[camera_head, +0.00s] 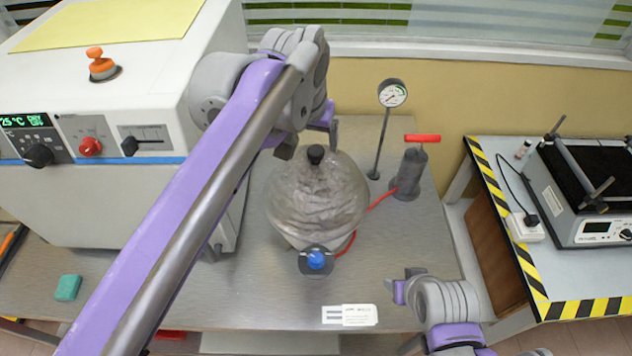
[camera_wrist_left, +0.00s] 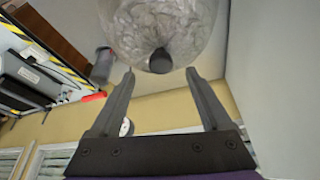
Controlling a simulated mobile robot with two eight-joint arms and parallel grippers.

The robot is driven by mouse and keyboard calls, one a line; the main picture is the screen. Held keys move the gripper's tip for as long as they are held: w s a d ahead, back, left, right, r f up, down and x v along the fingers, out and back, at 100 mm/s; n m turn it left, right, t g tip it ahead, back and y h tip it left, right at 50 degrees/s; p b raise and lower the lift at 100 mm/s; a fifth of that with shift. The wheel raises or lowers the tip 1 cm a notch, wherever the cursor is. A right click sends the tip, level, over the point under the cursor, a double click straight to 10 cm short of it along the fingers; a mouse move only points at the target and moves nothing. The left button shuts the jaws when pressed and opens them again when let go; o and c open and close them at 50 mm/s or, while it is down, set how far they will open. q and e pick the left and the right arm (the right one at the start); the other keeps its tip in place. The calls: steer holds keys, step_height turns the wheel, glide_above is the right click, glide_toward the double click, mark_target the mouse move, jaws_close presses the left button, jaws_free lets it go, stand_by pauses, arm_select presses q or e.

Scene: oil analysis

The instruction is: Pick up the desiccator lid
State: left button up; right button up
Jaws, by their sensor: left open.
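The desiccator lid (camera_head: 318,190) is a clear glass dome with a black knob (camera_head: 316,154) on top, and it sits on the desiccator on the steel table. My left gripper (camera_head: 309,141) is close above and behind the knob. In the left wrist view, the knob (camera_wrist_left: 160,61) is centred just beyond the two parted fingers (camera_wrist_left: 160,85), with the glass dome behind it. The left gripper is open and holds nothing. My right gripper (camera_head: 404,287) is low over the table's front right, and its jaws are hard to make out.
A pressure gauge (camera_head: 392,94) on a stand and a pump (camera_head: 410,170) with a red handle and red hose stand right of the desiccator. A large white machine (camera_head: 110,110) is at left. A label card (camera_head: 350,315) lies in front.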

mark_target(316, 150)
arm_select(q)
steer(key=x, duration=0.6)
steer(key=shift+w, duration=0.15)
jaws_close()
stand_by(1.3)
